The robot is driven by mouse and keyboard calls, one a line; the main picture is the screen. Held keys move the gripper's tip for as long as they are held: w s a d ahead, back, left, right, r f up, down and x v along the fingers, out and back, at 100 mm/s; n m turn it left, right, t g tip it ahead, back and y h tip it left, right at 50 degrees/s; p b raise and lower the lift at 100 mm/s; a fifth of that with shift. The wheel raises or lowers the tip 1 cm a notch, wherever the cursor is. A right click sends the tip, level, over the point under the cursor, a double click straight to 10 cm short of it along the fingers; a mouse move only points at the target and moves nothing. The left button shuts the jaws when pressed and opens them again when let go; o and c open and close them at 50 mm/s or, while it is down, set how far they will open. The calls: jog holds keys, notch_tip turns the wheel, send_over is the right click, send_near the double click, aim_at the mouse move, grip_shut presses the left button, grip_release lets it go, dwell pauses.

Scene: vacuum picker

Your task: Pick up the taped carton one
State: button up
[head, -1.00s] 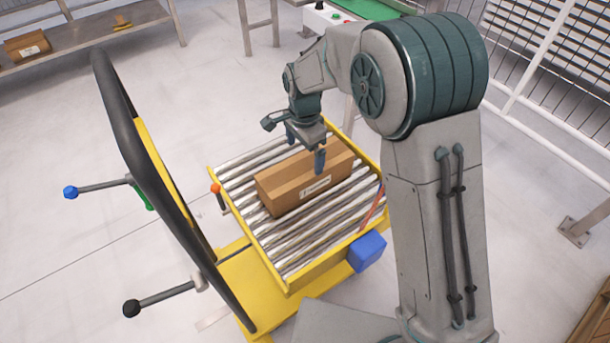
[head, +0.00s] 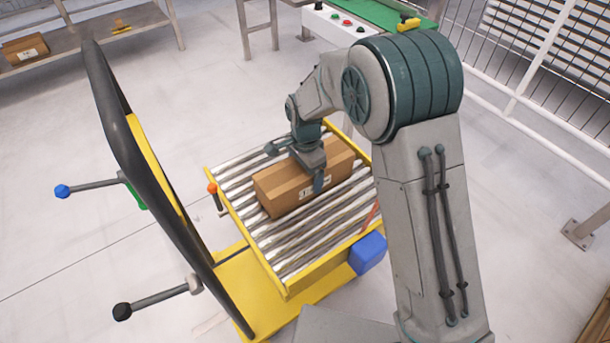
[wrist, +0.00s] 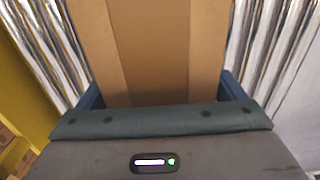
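The taped carton (head: 305,182) is a brown box with a white label on its near long side, lying flat on the roller top of a yellow cart. My gripper (head: 302,170) is low over the carton, pointing down. One blue finger stands in front of the near long side; the other is hidden behind the box. In the wrist view the carton (wrist: 160,50), with a tape band along it, lies between the spread fingers of my gripper (wrist: 163,92). The fingers are very close to its sides; contact is not clear.
The yellow roller cart (head: 290,288) has a black hoop handle (head: 140,170), lever knobs and a blue block (head: 367,253) at its corner. A shelf (head: 100,40) with another carton (head: 25,48) stands back left. A green conveyor and mesh fence are behind. Floor to the left is clear.

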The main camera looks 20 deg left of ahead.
jog(key=c, duration=0.9)
jog(key=shift+c, duration=0.2)
jog(key=shift+r, duration=0.2)
